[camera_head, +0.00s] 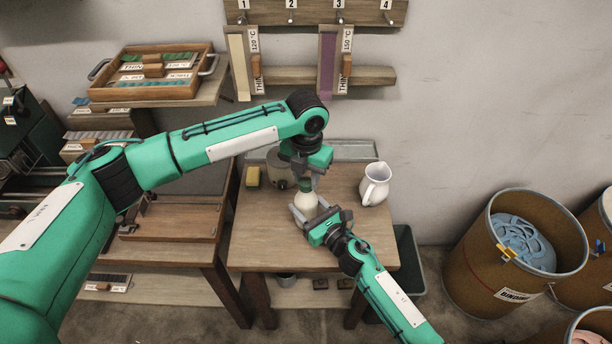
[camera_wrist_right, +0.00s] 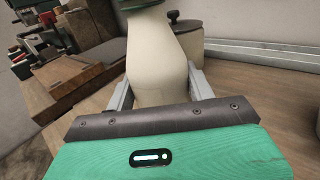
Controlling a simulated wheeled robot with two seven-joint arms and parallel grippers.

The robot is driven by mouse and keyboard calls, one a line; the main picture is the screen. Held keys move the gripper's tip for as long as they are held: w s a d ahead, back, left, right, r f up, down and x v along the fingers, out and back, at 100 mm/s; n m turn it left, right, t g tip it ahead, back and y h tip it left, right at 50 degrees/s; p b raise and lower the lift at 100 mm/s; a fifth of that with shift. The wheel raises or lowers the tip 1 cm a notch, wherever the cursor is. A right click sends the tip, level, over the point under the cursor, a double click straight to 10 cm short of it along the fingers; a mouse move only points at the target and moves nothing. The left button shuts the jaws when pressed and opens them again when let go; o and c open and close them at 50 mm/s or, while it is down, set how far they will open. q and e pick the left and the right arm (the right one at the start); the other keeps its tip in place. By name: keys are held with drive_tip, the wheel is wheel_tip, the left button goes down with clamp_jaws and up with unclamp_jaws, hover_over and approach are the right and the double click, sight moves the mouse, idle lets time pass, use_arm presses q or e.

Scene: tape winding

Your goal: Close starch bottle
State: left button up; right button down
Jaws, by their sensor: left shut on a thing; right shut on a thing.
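The cream starch bottle (camera_head: 306,203) stands upright on the small wooden table (camera_head: 262,244). My right gripper (camera_head: 309,213) is shut around its body from the front right. In the right wrist view the bottle (camera_wrist_right: 158,65) rises between the two grey fingers. A dark green cap (camera_head: 305,185) is at the bottle's top, and its lower edge (camera_wrist_right: 138,4) shows at the top of the wrist view. My left gripper (camera_head: 306,175) points down from above, shut on the cap. The fingers partly hide the cap, and I cannot tell how tightly it sits on the neck.
A beige pot (camera_head: 279,167) with a dark lid stands close behind the bottle. A white pitcher (camera_head: 375,185) stands to the right and a yellow sponge (camera_head: 253,177) to the left. The table front is clear. Brown drums (camera_head: 480,263) stand on the floor at right.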

use_arm(q)
drive_tip(key=m, duration=0.5)
drive_tip(key=o, duration=0.9)
drive_tip(key=shift+r, duration=0.15)
drive_tip(key=shift+r, duration=2.15)
drive_tip(key=shift+c, duration=0.2)
